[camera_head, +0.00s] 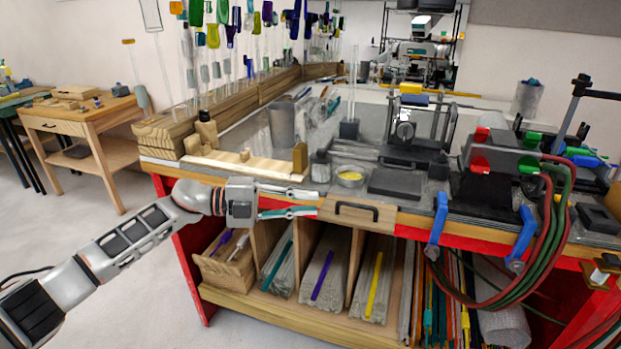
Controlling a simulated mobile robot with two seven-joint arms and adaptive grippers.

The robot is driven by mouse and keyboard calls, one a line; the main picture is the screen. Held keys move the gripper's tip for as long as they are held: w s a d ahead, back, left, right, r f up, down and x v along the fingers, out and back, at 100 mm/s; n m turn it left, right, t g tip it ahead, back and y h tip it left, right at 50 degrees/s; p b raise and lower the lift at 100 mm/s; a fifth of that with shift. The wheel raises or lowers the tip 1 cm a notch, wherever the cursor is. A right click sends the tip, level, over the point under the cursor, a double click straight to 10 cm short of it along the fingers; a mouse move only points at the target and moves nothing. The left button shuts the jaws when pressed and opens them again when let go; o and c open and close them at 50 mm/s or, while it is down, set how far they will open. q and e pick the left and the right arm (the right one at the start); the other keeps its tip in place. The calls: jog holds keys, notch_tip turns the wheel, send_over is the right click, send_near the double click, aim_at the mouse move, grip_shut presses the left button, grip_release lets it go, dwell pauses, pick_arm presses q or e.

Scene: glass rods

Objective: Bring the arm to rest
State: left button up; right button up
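My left arm reaches in from the lower left. Its gripper (318,203) points right at the front edge of the workbench (230,180), beside the wooden drawer front with a dark handle (357,211). The two fingers are spread apart with nothing visible between them. I cannot tell whether the fingertips touch the drawer front. My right arm and gripper are not in view.
Compartments under the bench hold bundles of glass rods (325,270). A torch with red and green hoses (500,155) is clamped at the right. A small dish (350,177) and dark block (397,183) sit near the front edge. Open floor lies left.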

pick_arm(q)
jog(key=s+d+f+n+t+h, duration=0.2)
jog(key=s+d+f+n+t, duration=0.15)
jog(key=f+n+t, duration=0.4)
jog(key=s+a+f+n+t+y, duration=0.3)
jog(key=a+f+n+y, duration=0.15)
jog(key=f+n, duration=0.25)
jog(key=s+a+f+n+t+y, duration=0.3)
jog(key=a+f+n+y, duration=0.1)
jog(key=f+n+y, duration=0.15)
jog(key=s+a+f+n+g+y, duration=0.2)
jog(key=s+a+f, duration=0.4)
jog(key=s+f, duration=0.3)
jog(key=s+a+f+n+g+y, duration=0.2)
jog(key=s+a+f+n+y, duration=0.2)
jog(key=s+f, duration=0.5)
jog(key=shift+s+a+f+n+g+y, duration=0.35)
jog(key=shift+s+a+n, duration=0.6)
jog(key=shift+s, duration=0.25)
jog(key=shift+d+r, duration=0.1)
jog(key=shift+d, duration=0.05)
